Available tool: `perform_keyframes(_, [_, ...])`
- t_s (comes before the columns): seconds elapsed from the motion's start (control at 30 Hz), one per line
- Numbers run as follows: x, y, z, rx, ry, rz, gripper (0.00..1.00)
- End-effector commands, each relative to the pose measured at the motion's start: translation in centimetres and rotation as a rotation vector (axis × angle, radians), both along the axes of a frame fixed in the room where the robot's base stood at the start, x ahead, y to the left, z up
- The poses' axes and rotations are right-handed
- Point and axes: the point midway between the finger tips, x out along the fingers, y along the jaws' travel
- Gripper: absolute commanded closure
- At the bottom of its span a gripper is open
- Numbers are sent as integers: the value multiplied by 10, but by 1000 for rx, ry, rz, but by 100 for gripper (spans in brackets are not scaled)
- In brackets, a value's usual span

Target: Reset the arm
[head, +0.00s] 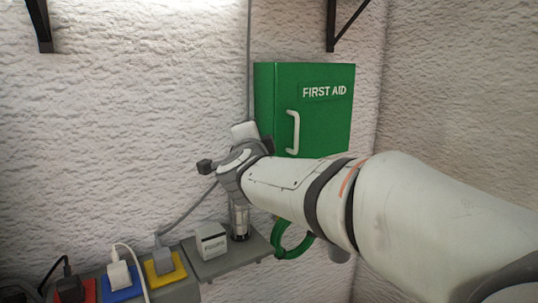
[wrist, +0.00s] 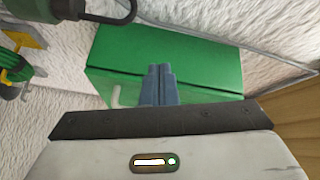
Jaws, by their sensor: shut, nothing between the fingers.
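My gripper (wrist: 160,70) shows in the wrist view as two blue-grey fingers pressed together, with nothing between them. Behind them in that view is a green cabinet (wrist: 205,60). In the head view my arm reaches in from the right, and its wrist end is in front of the wall, left of the green first aid cabinet (head: 270,100). I cannot make out the fingers in the head view. The cabinet door is closed and has a white handle. My arm hides part of its lower edge.
Below my wrist, a grey shelf (head: 222,264) carries a white-and-grey box (head: 211,240) and a silver cylinder (head: 239,221). A green ring (head: 283,250) hangs at its right. Plugs stand on red, blue and yellow (head: 162,272) squares at lower left. Black brackets (head: 39,25) are high on the wall.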

Motion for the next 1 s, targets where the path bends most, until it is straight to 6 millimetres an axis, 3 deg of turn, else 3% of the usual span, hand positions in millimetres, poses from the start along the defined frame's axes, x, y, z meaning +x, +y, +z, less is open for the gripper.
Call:
perform_keyframes(0.17, [-30, -22, -51, -331, 153, 255, 100])
perform_keyframes(0.27, [-60, -39, -95, -514, 288, 390, 100])
perform_keyframes(0.4, [-120, -78, -167, -745, 535, 560, 100])
perform_keyframes(0.6, [-217, -142, -245, -963, 904, 745, 100])
perform_keyframes(0.7, [-254, -165, -265, -1017, 1043, 803, 100])
perform_keyframes(0.8, [-278, -179, -276, -1044, 1134, 838, 100])
perform_keyframes(1.0, [-290, -186, -281, -1056, 1176, 856, 100])
